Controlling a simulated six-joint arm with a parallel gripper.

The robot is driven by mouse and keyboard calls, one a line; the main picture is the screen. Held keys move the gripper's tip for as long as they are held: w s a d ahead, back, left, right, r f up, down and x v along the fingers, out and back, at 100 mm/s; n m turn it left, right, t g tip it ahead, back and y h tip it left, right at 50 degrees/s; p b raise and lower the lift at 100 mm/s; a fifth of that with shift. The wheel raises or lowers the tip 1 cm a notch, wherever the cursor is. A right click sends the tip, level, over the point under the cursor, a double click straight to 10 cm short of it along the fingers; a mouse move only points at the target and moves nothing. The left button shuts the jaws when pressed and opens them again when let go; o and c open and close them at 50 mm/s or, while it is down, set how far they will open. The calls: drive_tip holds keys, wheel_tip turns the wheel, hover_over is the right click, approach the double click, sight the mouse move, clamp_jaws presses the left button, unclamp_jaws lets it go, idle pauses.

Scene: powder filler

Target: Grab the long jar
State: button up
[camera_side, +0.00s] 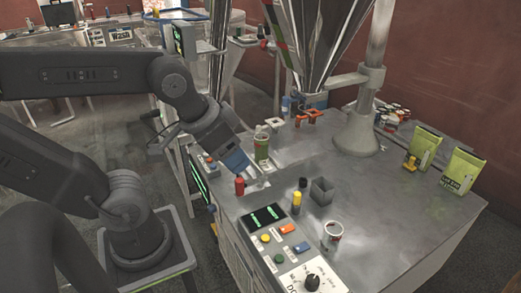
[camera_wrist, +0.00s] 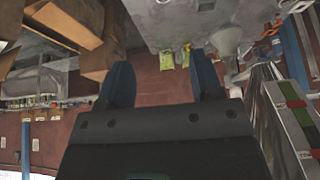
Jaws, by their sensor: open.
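A tall jar (camera_side: 261,148) with a green and reddish label and a pale top stands upright near the back left of the metal table, in the side view; it seems to be the long jar. My gripper (camera_side: 255,174) is just in front of and left of it, pointing down to the right. The exact gap between them cannot be told. In the wrist view my gripper (camera_wrist: 162,82) has its two dark blue fingers spread, with nothing between them. The jar cannot be made out in the wrist view.
A small red bottle (camera_side: 239,186) stands close below my gripper. A yellow-and-black cylinder (camera_side: 296,203), a grey square container (camera_side: 321,191) and a white-and-red cup (camera_side: 332,236) stand nearer the control panel (camera_side: 280,240). Green packets (camera_side: 463,169) stand at right. The table's middle right is clear.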

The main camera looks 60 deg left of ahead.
drive_tip(key=shift+o, duration=0.2)
drive_tip(key=o, duration=0.6)
